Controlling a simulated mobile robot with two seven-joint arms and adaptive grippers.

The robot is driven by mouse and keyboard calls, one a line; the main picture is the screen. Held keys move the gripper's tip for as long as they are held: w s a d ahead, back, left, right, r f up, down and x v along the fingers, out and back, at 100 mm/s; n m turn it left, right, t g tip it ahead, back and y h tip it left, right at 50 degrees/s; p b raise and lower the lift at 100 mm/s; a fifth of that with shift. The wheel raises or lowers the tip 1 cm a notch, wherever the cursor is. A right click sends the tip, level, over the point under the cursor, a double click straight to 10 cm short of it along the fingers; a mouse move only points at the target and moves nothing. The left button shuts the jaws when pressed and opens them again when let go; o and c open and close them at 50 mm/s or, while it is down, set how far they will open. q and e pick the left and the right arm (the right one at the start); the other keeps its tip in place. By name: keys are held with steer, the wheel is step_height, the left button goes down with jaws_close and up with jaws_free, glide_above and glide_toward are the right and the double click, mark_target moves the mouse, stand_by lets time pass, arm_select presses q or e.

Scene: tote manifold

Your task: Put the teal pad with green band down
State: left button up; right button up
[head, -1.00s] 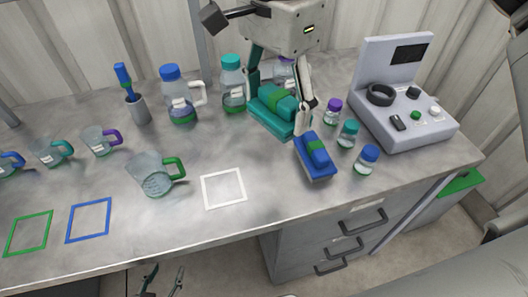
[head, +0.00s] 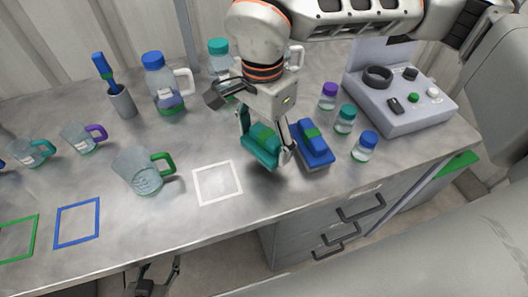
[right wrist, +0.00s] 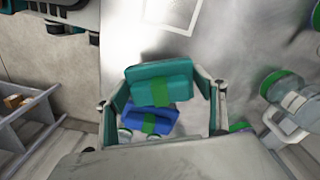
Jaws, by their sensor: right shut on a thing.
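The teal pad with green band (head: 258,155) is held between the fingers of my right gripper (head: 266,145). It also shows in the right wrist view (right wrist: 178,86), with a finger on each side. It appears to hang a little above the counter, tilted, right of the white square outline (head: 217,183). A blue pad with a green band (head: 316,155) lies just to its right, partly behind it in the right wrist view (right wrist: 140,123). My left gripper (head: 160,278) is low in front of the counter, its fingers apart and empty.
Small capped jars (head: 344,119) and a grey control box (head: 405,115) stand right. A green-handled jug (head: 140,172) stands left, near blue (head: 77,222) and green outlines (head: 18,238). Blue-capped (head: 163,85) and teal-capped bottles (head: 219,58) stand behind. The white outline is empty.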

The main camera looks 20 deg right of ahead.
mark_target(264, 155)
steer(key=shift+f, duration=2.4)
steer(key=shift+f, duration=0.2)
steer(key=o, duration=1.4)
steer(key=shift+r, duration=0.1)
step_height(264, 155, up, 12)
steer(key=shift+r, duration=0.15)
